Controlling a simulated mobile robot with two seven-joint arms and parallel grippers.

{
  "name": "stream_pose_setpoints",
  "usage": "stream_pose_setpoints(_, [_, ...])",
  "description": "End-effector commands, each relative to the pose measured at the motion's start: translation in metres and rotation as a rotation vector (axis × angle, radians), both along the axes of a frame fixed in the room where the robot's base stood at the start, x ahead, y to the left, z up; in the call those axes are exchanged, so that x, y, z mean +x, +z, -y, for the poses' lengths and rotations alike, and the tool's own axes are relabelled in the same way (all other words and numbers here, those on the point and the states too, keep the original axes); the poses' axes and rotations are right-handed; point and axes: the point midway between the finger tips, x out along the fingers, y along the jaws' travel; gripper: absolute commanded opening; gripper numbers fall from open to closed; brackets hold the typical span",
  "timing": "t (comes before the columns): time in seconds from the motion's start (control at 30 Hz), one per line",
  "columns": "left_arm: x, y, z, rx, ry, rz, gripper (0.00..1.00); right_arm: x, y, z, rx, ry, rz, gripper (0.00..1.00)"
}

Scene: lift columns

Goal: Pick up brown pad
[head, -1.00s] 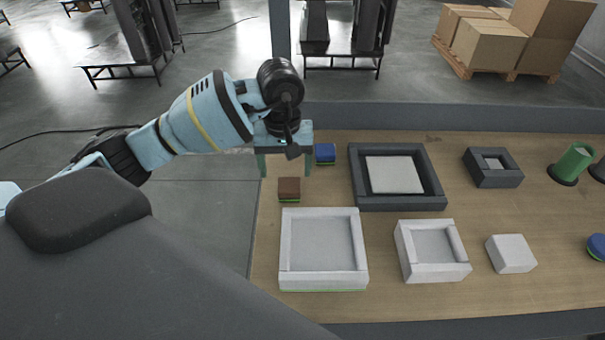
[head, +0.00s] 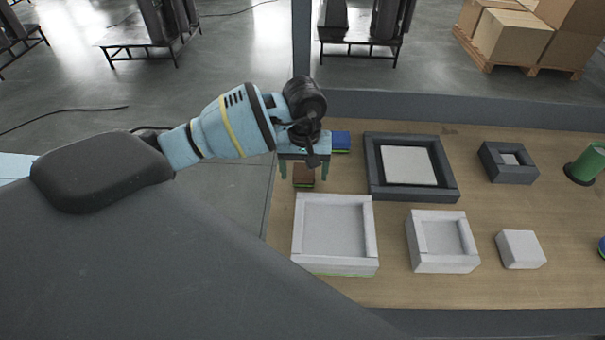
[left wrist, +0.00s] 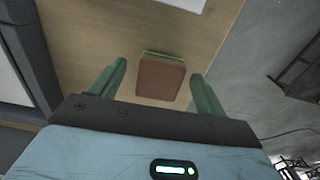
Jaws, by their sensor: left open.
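The brown pad (head: 304,174) is a small brown square block with a green layer at its base, near the left edge of the wooden table. My left gripper (head: 303,178) is over it, fingers pointing down. In the left wrist view the brown pad (left wrist: 161,78) lies ahead, between the lines of the two green fingers of my left gripper (left wrist: 158,82), which are open with a gap on each side. I see no contact. My right gripper is not in view.
A blue pad (head: 341,141) lies just behind the brown pad. A dark square frame with a white centre (head: 452,172) stands to the right. A large white tray (head: 368,238) is in front, with a smaller white tray (head: 471,240) and a white block (head: 521,249) further right.

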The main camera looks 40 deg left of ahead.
Motion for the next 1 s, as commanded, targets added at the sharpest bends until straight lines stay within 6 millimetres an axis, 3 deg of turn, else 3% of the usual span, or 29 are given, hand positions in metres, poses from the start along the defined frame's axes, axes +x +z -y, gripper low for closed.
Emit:
stream_pose_setpoints(0.13, [-0.0004, -0.0131, -0.0006, 0.001, 0.000, -0.001, 0.75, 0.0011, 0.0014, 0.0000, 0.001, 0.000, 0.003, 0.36])
stream_pose_setpoints(0.4, [-0.0002, -0.0151, -0.0007, 0.002, 0.000, 0.001, 0.73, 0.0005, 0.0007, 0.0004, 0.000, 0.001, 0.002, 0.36])
stream_pose_setpoints(0.77, [-0.0002, -0.0149, -0.0007, 0.002, 0.000, 0.001, 0.27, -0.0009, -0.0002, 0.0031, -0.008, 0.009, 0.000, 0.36])
stream_pose_setpoints(1.0, [0.0001, -0.0133, -0.0008, 0.001, 0.000, 0.002, 0.26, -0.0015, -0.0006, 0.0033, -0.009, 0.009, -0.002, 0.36])
